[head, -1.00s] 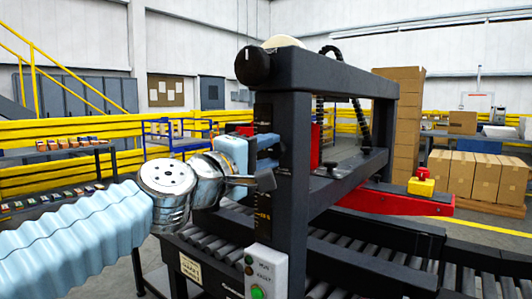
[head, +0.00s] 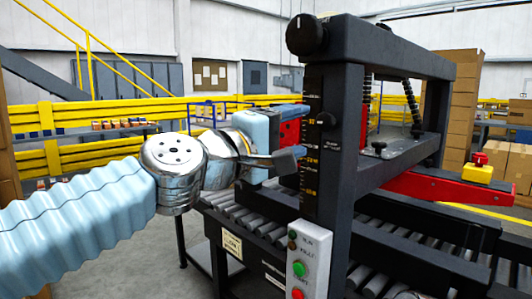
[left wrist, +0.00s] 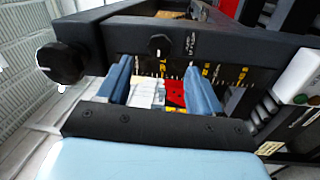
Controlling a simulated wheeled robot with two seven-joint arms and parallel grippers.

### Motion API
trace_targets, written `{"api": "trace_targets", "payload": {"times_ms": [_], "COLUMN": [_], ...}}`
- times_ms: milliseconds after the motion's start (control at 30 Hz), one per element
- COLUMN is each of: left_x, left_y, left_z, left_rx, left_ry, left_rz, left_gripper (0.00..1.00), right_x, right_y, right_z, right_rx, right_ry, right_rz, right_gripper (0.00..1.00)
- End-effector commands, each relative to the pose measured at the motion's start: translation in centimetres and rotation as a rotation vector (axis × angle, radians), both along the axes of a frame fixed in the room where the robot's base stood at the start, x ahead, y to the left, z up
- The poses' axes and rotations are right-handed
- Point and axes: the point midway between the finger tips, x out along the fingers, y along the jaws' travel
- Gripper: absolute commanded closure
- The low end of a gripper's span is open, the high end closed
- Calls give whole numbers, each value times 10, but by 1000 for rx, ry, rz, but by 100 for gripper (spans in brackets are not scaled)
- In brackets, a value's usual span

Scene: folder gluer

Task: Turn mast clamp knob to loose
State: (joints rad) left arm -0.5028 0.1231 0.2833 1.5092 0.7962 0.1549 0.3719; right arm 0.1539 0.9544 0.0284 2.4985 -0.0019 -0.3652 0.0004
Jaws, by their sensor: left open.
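My left gripper (head: 296,131) is open and empty in front of the scale. In the left wrist view its fingers (left wrist: 159,75) point toward the post, with the small knob just beyond and between them.
A control box (head: 304,262) with green and red buttons is low on the post. Roller conveyor (head: 240,215) runs below the arm. A red bar with a yellow-and-red stop button (head: 479,170) extends at right. Yellow rails stand behind.

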Motion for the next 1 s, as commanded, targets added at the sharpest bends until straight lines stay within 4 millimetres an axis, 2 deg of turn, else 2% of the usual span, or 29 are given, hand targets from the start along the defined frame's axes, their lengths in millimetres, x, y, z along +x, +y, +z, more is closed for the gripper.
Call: {"api": "trace_targets", "payload": {"times_ms": [33,100,300,500,800,867,933,967,1000], "left_x": [-8,-18,-39,-47,-44,-35,-17,-7,9], "left_y": [12,25,52,61,60,59,58,57,57], "left_z": [-5,-7,-9,-10,-13,-23,-47,-62,-86], "left_rx": [-2,-2,-1,1,6,22,61,85,122], "left_ry": [-2,-1,-1,2,5,16,38,52,72], "left_rz": [4,4,2,0,4,15,38,51,72], "left_gripper": [35,35,35,35,35,35,35,35,35], "right_x": [1,1,3,3,3,3,3,3,3], "right_y": [-1,-3,-7,-8,-8,-8,-8,-8,-8], "right_z": [-9,-14,-22,-24,-23,-23,-23,-23,-23], "right_rx": [-2,-4,-10,-12,-12,-12,-12,-12,-12], "right_ry": [-1,-3,-5,-6,-6,-6,-6,-6,-6], "right_rz": [-3,-6,-12,-14,-14,-14,-14,-14,-14], "right_gripper": [57,57,57,57,57,57,57,57,57]}}
